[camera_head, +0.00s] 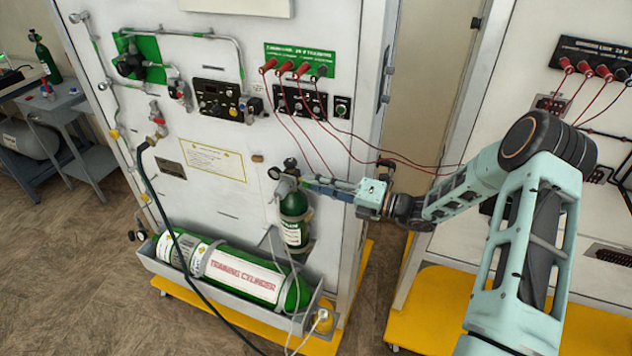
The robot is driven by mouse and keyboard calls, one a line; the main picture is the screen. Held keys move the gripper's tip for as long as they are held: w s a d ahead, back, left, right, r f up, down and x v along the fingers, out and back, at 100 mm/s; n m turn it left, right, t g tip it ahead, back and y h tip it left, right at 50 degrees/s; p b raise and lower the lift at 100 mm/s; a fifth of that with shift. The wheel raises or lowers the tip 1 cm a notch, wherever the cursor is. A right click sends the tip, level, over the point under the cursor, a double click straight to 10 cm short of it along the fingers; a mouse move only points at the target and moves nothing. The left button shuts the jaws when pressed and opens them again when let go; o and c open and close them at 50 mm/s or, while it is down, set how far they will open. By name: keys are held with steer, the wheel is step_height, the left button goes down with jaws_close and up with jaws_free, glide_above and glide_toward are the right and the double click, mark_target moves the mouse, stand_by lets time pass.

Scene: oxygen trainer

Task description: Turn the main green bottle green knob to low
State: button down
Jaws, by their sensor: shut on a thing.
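An upright green bottle (294,210) with a white label stands against the front of the white trainer panel. Its valve and regulator (290,168) are at the top. My gripper (308,181) reaches in from the right, level with the bottle's top. Its jaws are shut at the green knob on the valve. The knob is small and mostly hidden by the fingers, so its setting cannot be read. A large green and white cylinder marked TRAINING CYLINDER (240,272) lies in a grey tray (230,297) at the panel's foot.
Red leads (345,145) hang from the panel's sockets and cross to the second panel (545,110), passing above my gripper. A dark hose (160,215) and pale tubes (288,320) hang in front of the tray. Yellow bases (430,310) stand on the floor. A grey cart (65,120) is at left.

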steer(key=shift+m, duration=0.5)
steer(key=c, duration=1.7)
jaws_free()
steer(key=shift+o, duration=0.2)
steer(key=v, duration=1.2)
